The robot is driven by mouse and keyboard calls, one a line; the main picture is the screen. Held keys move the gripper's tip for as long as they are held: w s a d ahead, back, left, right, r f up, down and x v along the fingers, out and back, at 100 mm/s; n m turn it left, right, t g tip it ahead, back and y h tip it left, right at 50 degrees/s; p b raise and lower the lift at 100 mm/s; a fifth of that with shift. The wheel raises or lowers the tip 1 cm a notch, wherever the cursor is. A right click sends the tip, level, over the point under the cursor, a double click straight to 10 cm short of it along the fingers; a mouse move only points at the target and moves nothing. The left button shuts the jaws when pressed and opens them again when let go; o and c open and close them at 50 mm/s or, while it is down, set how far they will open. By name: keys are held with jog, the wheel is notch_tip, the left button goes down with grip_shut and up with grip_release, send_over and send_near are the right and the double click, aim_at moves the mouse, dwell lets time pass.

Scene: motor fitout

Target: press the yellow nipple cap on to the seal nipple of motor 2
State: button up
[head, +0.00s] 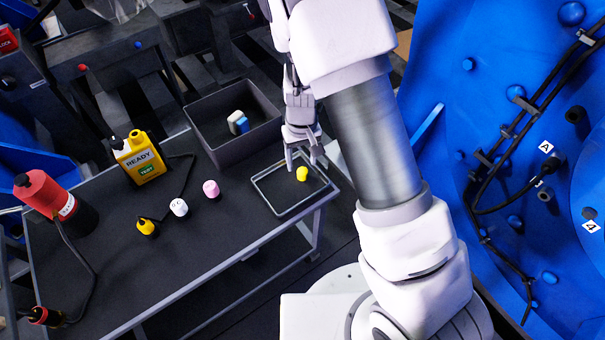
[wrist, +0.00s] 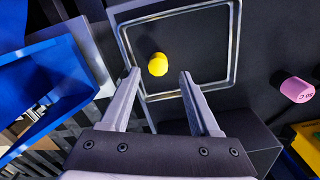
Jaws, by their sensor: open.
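The yellow nipple cap (head: 302,173) lies in the shallow rimmed tray (head: 262,192) at the right end of the table. It also shows in the wrist view (wrist: 158,64), ahead of my fingers and nearer the left one. My gripper (head: 301,165) is open and empty, close to the cap in the head view; the wrist view shows the two fingers (wrist: 158,80) apart with nothing between them. Blue casings with cables (head: 540,170) stand on the right in the head view. I cannot tell which part is motor 2 or its seal nipple.
On the table are a pink cap (head: 211,188), a white cap (head: 179,207), a yellow-black plug (head: 147,227), a yellow READY tester (head: 140,158) and a red-black tool (head: 50,197). A grey bin (head: 205,140) with small blocks stands behind the tray. The table front is clear.

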aim_at(302, 171)
notch_tip(302, 171, down, 5)
jog(key=shift+w+f+b, duration=0.1)
jog(key=shift+b, duration=0.9)
grip_shut()
